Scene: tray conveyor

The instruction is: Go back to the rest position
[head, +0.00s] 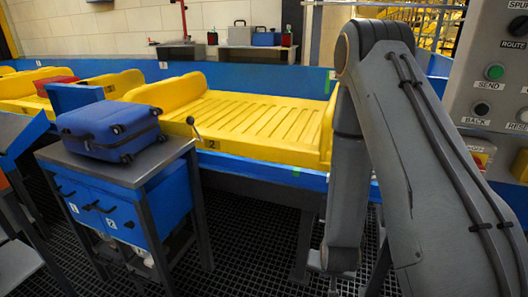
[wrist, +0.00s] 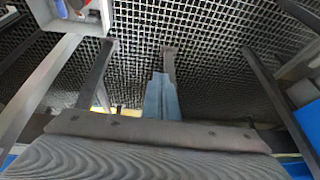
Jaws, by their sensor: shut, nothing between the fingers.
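My grey arm reaches down at the right side of the head view. Its wrist end hangs low in front of the conveyor, above the dark grating, and my gripper is mostly cut off by the bottom edge there. In the wrist view my gripper (wrist: 163,82) shows as blue-grey fingers close together. It is shut and empty, pointing at the grating floor (wrist: 215,75). It appears to touch nothing.
A yellow tray (head: 245,112) stands empty on the blue conveyor (head: 262,172). A blue suitcase (head: 103,130) lies on a metal-topped stand (head: 150,168) at left. A red item (head: 55,84) sits in another tray. A button panel (head: 490,85) is at right.

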